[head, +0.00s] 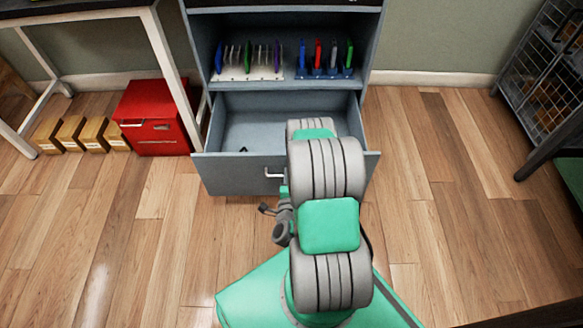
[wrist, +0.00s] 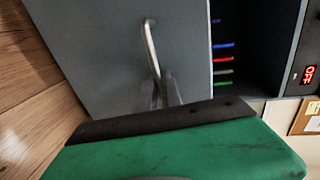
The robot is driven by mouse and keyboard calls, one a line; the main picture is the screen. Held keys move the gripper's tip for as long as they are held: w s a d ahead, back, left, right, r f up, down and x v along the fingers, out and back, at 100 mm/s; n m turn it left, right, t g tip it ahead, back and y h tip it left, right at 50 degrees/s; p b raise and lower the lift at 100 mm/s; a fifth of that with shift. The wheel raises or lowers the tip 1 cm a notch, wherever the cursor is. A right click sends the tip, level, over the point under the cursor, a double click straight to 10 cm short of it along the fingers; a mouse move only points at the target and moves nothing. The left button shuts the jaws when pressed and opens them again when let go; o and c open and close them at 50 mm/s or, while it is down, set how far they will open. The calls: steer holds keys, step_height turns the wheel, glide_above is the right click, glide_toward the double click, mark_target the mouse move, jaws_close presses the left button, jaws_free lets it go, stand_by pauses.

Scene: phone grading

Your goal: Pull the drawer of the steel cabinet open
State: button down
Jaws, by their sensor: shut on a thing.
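The steel cabinet (head: 371,48) stands at the top middle of the head view. Its drawer (head: 232,178) is pulled out toward me, and its inside shows, with a small dark item (head: 243,149) on its floor. The drawer front carries a metal bar handle (head: 273,174), partly hidden by my arm. In the wrist view the handle (wrist: 151,45) stands out from the grey drawer front (wrist: 100,50). My gripper (wrist: 160,92) is shut on the handle near one end. In the head view my arm hides most of the gripper.
Above the drawer, a shelf holds racks with several coloured upright items (head: 325,62). A red metal box (head: 155,118) and several small cardboard boxes (head: 72,133) sit on the floor to the left. A wire cage (head: 545,65) stands at right. Wood floor beside the drawer is clear.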

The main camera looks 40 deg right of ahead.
steer(key=shift+s+a, duration=0.55)
steer(key=shift+s, duration=0.05)
steer(key=c, duration=1.8)
jaws_free()
